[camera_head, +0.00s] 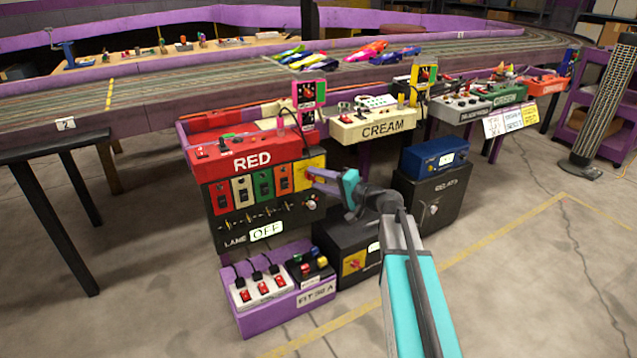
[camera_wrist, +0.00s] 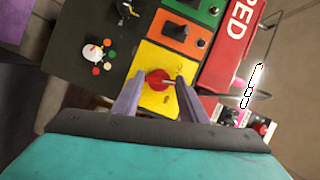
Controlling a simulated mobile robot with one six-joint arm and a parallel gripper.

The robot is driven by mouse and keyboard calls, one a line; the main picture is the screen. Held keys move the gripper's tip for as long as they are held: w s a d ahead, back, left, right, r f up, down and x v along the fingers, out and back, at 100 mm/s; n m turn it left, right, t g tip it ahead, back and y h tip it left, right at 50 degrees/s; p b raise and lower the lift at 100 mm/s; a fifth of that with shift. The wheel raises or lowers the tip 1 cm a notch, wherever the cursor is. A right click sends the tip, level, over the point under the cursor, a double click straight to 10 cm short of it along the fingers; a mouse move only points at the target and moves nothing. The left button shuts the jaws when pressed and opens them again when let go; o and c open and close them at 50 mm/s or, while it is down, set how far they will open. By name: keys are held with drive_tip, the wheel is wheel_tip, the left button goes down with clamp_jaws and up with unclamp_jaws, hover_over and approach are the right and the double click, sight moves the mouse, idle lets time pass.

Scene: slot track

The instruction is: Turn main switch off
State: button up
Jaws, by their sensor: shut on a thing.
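A red rotary knob (camera_wrist: 156,79) sits on a yellow plate (camera_wrist: 155,56) at the end of the RED control box. In the head view the yellow plate (camera_head: 312,163) is at the right end of the row of coloured switch panels. My gripper (camera_head: 312,176) reaches it from the right. In the wrist view its two purple fingers (camera_wrist: 159,88) stand on either side of the knob and are shut on it. A thin pale mark lies across the knob. The fingers hide the knob in the head view, and I cannot tell its exact angle.
Beside the plate are orange (camera_head: 284,178) and green switch panels. A purple power box (camera_head: 254,315) with red rocker switches stands below. A black box (camera_head: 341,233) with another yellow switch plate and a blue unit (camera_head: 434,157) stand close right.

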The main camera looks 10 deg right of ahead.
drive_tip(key=n+h, duration=0.1)
drive_tip(key=n, duration=0.1)
drive_tip(key=n+h+b, duration=0.1)
drive_tip(key=n, duration=0.1)
drive_tip(key=shift+a+r+n+g+h, duration=0.1)
drive_tip(key=shift+r+n+g+h, duration=0.05)
drive_tip(key=shift+n+g+h, duration=0.15)
idle(0.4)
drive_tip(key=o, duration=1)
drive_tip(key=shift+o, duration=0.2)
drive_tip(key=shift+s, duration=0.1)
drive_tip(key=p+v, duration=0.4)
drive_tip(key=v, duration=0.9)
drive_tip(key=shift+s+d, duration=0.25)
drive_tip(key=shift+s, duration=0.05)
drive_tip(key=shift+r, duration=0.1)
